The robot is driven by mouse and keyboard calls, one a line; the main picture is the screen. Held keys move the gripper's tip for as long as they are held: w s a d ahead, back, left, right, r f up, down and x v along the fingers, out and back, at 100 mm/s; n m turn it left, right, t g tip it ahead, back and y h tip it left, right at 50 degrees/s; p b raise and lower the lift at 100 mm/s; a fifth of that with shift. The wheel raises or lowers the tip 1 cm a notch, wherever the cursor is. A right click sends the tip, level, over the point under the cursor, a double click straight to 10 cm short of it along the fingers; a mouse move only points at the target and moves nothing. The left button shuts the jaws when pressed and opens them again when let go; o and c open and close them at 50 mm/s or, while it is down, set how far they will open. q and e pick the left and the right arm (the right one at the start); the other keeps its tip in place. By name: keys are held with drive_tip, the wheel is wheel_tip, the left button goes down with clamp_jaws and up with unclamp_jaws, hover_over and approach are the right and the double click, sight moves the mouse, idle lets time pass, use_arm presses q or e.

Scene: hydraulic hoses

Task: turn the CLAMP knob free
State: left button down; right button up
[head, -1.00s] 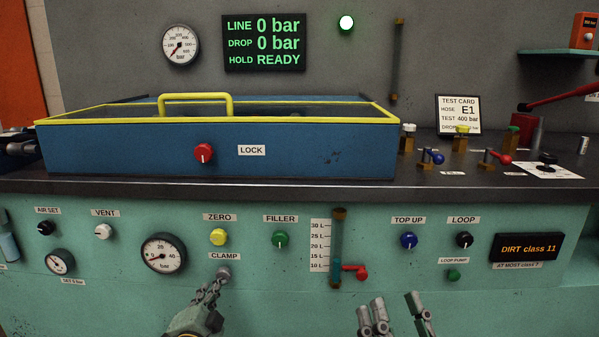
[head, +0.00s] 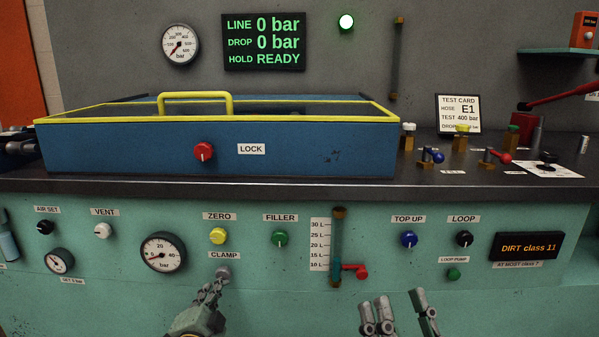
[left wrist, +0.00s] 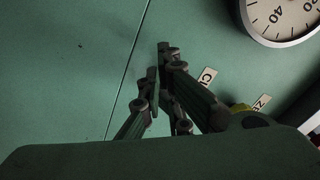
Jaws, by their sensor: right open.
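The CLAMP knob (head: 223,273) is a small grey knob on the green front panel, under its CLAMP label (head: 224,255). My left gripper (head: 215,287) is just below and in front of it, its fingertips close to the knob's lower edge; I cannot tell whether they touch it. In the left wrist view the two fingers (left wrist: 158,62) come together at their tips, with no knob visible between them. The knob is not visible in that view. My right gripper (head: 400,302) is open and empty, low before the panel, right of the level tube.
The yellow ZERO knob (head: 218,236) is above the CLAMP label, and a round gauge (head: 163,252) is to the left. The green FILLER knob (head: 280,238) and the level tube (head: 337,245) with a red lever (head: 357,270) are to the right. The panel below is bare.

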use_arm(q)
drive_tip(key=shift+f, duration=0.2)
drive_tip(key=s, duration=0.2)
drive_tip(key=s+p, duration=0.1)
drive_tip(key=s, duration=0.3)
drive_tip(key=shift+a+f, duration=0.2)
drive_tip(key=shift+a, duration=0.1)
use_arm(e)
drive_tip(key=w+f+g+h, duration=0.1)
drive_tip(key=w+f+g, duration=0.2)
drive_tip(key=f, duration=0.2)
drive_tip(key=shift+w+f, duration=0.2)
drive_tip(key=shift+f, duration=0.05)
